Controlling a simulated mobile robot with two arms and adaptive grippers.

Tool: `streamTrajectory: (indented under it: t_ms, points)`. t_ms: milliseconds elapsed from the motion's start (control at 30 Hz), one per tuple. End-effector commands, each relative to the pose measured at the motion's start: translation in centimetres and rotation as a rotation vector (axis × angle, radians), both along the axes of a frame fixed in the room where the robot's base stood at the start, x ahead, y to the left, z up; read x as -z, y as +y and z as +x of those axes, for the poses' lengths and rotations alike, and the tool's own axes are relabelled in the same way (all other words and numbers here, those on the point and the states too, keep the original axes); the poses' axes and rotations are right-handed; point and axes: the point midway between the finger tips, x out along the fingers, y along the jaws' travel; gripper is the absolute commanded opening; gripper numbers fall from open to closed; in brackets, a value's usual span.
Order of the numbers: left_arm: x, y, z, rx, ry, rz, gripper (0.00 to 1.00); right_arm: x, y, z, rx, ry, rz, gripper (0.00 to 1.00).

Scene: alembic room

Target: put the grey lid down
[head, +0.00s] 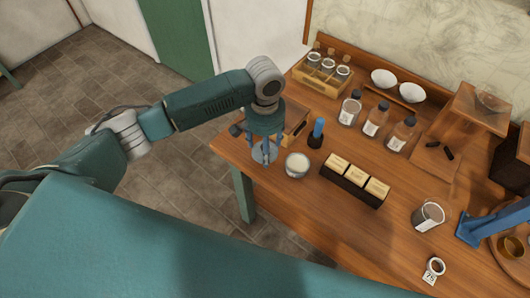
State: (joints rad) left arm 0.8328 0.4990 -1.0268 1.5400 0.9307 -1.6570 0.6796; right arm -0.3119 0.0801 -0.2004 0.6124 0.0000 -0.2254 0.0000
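My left gripper (266,152) points down over the table's near left edge. Its blue fingers are on either side of a pale grey round piece, which looks like the grey lid (265,154); it is small and partly hidden by the fingers. The gripper seems closed on it, and I cannot tell whether it touches the table. An open glass jar with white contents (297,166) stands just right of the gripper.
The wooden table (280,202) holds a dark block with several pale labelled pieces (352,183), a blue-topped dark item (317,133), several bottles (375,119), two white bowls (383,77), a glass beaker (428,216) and a blue stand (483,228). Bare wood lies in front of the block.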

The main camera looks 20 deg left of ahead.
Motion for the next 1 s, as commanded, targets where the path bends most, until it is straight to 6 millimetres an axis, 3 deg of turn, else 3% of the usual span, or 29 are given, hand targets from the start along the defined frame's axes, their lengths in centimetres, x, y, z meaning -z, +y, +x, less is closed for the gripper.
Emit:
streamTrajectory:
  t_ms: [300, 467, 700, 733, 800, 1000]
  points:
    - [4.0, 0.0, 0.0, 0.0, 0.001, 0.001, 0.37, -0.8, -0.3, 1.5, -0.002, -0.022, -0.002, 0.4]
    - [4.3, 0.0, 0.0, 0.001, -0.001, 0.001, 0.37, -0.8, -0.2, 2.4, -0.002, -0.037, 0.0, 0.4]
    - [4.6, 0.0, 0.0, 0.0, 0.0, 0.0, 0.37, -0.8, 0.0, 2.3, 0.0, -0.034, 0.002, 0.4]
    - [4.6, 0.0, 0.0, 0.0, -0.001, 0.001, 0.66, -0.8, 0.1, 2.2, 0.0, -0.033, 0.002, 0.4]
    - [4.5, 0.0, 0.0, 0.0, -0.001, 0.001, 0.8, -0.8, 0.2, 2.0, 0.001, -0.03, 0.005, 0.4]
    - [4.5, 0.0, 0.0, 0.0, 0.0, 0.001, 0.81, -0.8, 0.6, 1.5, 0.002, -0.023, 0.008, 0.4]
